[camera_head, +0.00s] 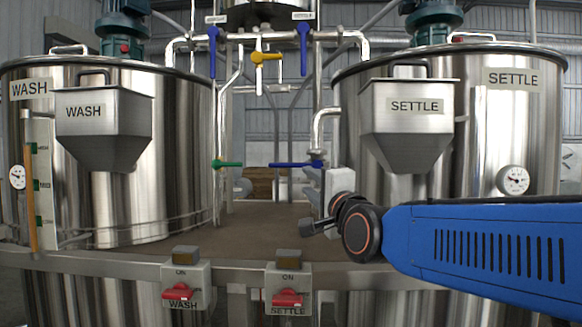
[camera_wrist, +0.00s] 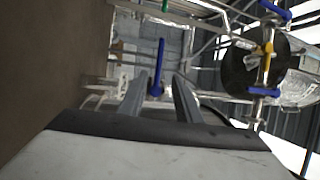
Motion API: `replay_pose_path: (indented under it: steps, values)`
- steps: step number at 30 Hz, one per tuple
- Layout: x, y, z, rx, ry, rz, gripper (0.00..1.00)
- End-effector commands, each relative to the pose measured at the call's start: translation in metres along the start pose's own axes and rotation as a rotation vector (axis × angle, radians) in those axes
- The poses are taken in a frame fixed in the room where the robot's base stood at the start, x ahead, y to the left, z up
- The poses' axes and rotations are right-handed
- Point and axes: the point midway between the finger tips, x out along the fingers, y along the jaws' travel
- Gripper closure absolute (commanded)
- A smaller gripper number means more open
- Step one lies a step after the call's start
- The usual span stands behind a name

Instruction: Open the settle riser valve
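A blue lever handle (camera_head: 292,164) lies level at the side of the SETTLE tank (camera_head: 490,135), at the foot of a bent steel pipe (camera_head: 318,130). Its lever lies across that upright pipe. No readable label marks it as the settle riser valve. My gripper (camera_head: 306,228) is below this handle in the head view, apart from it. In the wrist view my gripper (camera_wrist: 160,78) is open and empty. The same blue handle (camera_wrist: 158,66) shows beyond and between the fingertips, without visible contact.
Two blue levers hang from the upper pipes, left (camera_head: 213,50) and right (camera_head: 304,48), with a yellow valve (camera_head: 264,57) between. A green lever (camera_head: 228,163) is beside the WASH tank (camera_head: 175,150). Switch boxes WASH (camera_head: 185,305) and SETTLE (camera_head: 288,311) line the front rail.

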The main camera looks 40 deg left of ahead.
Motion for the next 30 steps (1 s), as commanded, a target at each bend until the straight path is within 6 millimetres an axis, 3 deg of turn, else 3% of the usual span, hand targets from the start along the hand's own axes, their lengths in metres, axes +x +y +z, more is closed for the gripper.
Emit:
replay_pose_path:
  steps: [5, 30]
  values:
    - [0.018, 0.002, -0.001, 0.000, 0.001, 0.002, 0.69]
    - [0.145, 0.002, -0.001, -0.001, 0.001, 0.002, 0.69]
